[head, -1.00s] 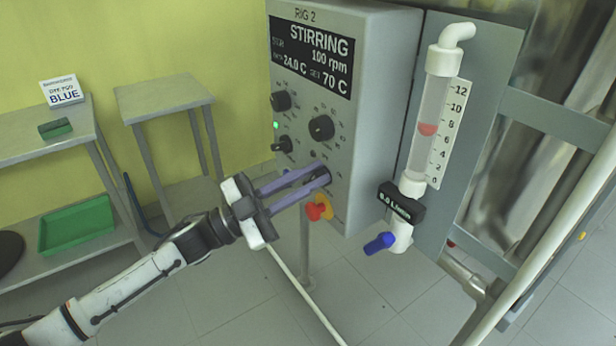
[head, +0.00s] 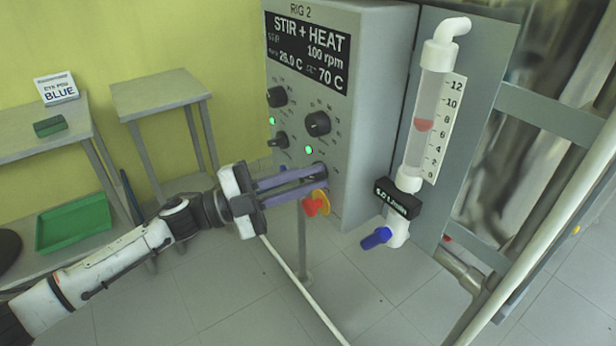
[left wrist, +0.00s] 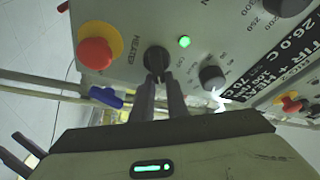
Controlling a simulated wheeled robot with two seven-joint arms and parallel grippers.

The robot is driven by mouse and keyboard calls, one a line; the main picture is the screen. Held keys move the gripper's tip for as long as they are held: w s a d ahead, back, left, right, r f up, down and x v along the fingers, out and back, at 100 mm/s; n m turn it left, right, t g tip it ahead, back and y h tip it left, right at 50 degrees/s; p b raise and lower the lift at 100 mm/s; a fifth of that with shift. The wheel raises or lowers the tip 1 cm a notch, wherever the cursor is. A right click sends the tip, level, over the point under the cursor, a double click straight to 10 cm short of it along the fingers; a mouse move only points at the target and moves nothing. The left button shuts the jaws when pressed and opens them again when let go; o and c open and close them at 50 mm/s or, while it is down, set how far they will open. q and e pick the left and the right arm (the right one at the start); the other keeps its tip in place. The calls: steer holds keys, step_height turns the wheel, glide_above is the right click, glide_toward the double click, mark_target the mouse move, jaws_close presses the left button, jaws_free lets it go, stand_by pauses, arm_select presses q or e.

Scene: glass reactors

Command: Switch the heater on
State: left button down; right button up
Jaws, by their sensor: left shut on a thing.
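The grey control box (head: 370,130) marked RIG 2 has a black display (head: 308,52) reading STIR + HEAT, 100 rpm, 26.0 C and 70 C. The black heater knob (left wrist: 156,60) is beside the word HEATER in the left wrist view. A green lamp (left wrist: 184,42) glows beside it, and this lamp also shows in the head view (head: 309,150). My left gripper (head: 318,176) is at the lower panel, its fingers shut on the heater knob. In the head view the fingers mostly hide the knob. My right gripper is not in view.
A red and yellow emergency button (head: 316,203) sits just below my left fingers. A flow tube (head: 432,105) with a blue valve handle (head: 377,238) stands right of the box. A small table (head: 160,95) and a shelf with a green tray (head: 73,222) are at left.

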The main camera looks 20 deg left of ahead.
arm_select(q)
steer(key=shift+w+a+f, duration=0.25)
steer(key=shift+a+f, duration=0.05)
steer(key=shift+f, duration=0.1)
steer(key=c, duration=1.7)
jaws_free()
steer(key=shift+c, duration=0.2)
steer(key=shift+r, duration=0.1)
steer(key=shift+d, duration=0.1)
steer(key=b+v, duration=0.1)
steer(key=v, duration=0.9)
steer(key=shift+s+r, duration=0.1)
